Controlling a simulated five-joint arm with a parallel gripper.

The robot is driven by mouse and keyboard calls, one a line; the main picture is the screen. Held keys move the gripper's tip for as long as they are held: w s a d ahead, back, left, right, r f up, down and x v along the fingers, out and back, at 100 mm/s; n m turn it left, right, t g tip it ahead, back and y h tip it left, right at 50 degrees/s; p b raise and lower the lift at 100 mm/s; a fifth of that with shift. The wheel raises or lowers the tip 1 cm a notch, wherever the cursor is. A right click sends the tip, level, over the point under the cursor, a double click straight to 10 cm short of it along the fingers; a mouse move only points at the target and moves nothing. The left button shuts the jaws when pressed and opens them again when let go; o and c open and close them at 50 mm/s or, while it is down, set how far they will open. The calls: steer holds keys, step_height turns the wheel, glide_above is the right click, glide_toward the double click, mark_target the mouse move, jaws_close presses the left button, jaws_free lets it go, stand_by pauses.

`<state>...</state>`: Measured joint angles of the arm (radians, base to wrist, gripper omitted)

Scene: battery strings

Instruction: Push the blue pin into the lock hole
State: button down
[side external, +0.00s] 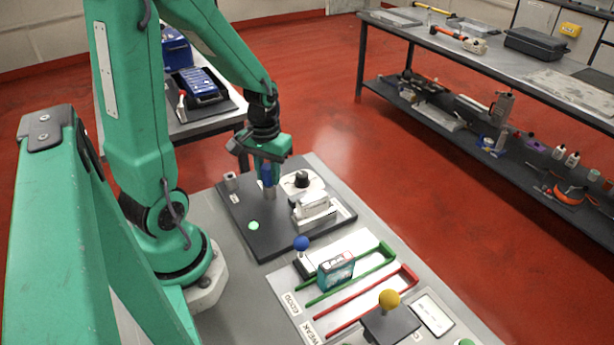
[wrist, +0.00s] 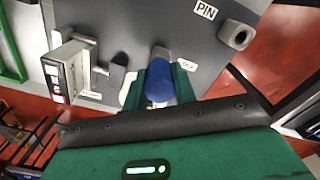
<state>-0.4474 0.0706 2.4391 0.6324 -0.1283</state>
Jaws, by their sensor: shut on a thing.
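The blue pin (side external: 267,175) is upright in my gripper (side external: 268,167), whose green fingers are shut on it from both sides. It stands directly over a short grey post (side external: 269,193) on the dark board (side external: 235,218). In the wrist view the blue pin (wrist: 160,89) shows its round top between the fingers of my gripper (wrist: 160,84), with a partly covered lock label (wrist: 187,65) beside it. The lock hole itself is hidden below the pin. I cannot tell how deep the pin sits, or whether it is in the hole.
An empty-looking grey holder (wrist: 236,36) stands near the PIN label (wrist: 205,10). A black knob (side external: 302,180) and a white block (side external: 313,206) are close on the right. In front are a blue ball-topped lever (side external: 302,243), a teal battery (side external: 335,271) and green and red rails.

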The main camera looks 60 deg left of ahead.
steer(key=shift+f, duration=0.3)
steer(key=c, duration=1.1)
jaws_free()
steer(key=shift+o, duration=0.2)
steer(key=shift+r, duration=0.1)
steer(key=shift+r, duration=3.8)
